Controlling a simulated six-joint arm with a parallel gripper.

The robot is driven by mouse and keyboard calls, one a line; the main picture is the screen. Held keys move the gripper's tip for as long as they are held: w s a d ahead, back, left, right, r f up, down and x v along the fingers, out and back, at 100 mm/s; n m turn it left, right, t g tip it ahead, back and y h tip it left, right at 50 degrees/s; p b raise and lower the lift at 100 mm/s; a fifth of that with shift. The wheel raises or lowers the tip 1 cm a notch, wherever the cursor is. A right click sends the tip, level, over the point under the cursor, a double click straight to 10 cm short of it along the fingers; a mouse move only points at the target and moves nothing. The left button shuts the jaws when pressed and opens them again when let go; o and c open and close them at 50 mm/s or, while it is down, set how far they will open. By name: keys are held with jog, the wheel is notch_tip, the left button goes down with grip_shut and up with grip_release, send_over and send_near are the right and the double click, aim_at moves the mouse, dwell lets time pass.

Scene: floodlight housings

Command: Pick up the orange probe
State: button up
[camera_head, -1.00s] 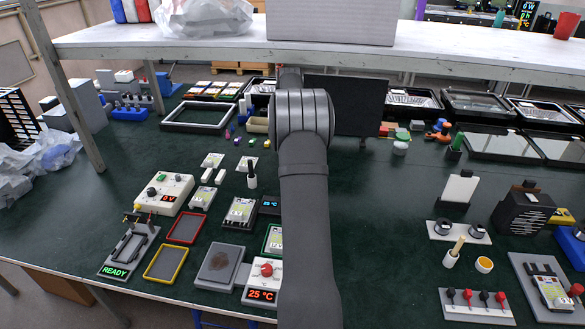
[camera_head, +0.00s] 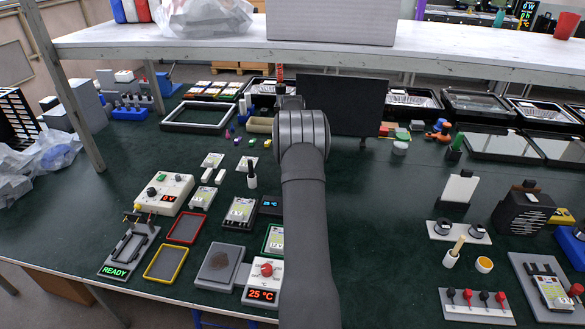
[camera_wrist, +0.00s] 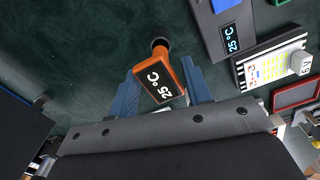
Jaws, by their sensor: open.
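The orange probe (camera_wrist: 171,68) shows in the wrist view, with a dark display face reading "25 °C" and a dark round end at its top. It lies between the two blue fingers of my gripper (camera_wrist: 162,92), which are apart, one on each side. I cannot tell whether either finger touches it. In the head view my arm covers the fingers, and I cannot make out the probe there.
In the wrist view a grey block with a blue-lit display (camera_wrist: 228,38) and a module with a yellow-green label (camera_wrist: 272,68) stand right of the probe. A dark panel (camera_head: 343,105) stands behind my wrist in the head view. Green table is bare left of the probe.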

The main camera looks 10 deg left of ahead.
notch_tip(320, 180, down, 5)
jog(key=c, duration=0.9)
jog(key=shift+r, duration=0.15)
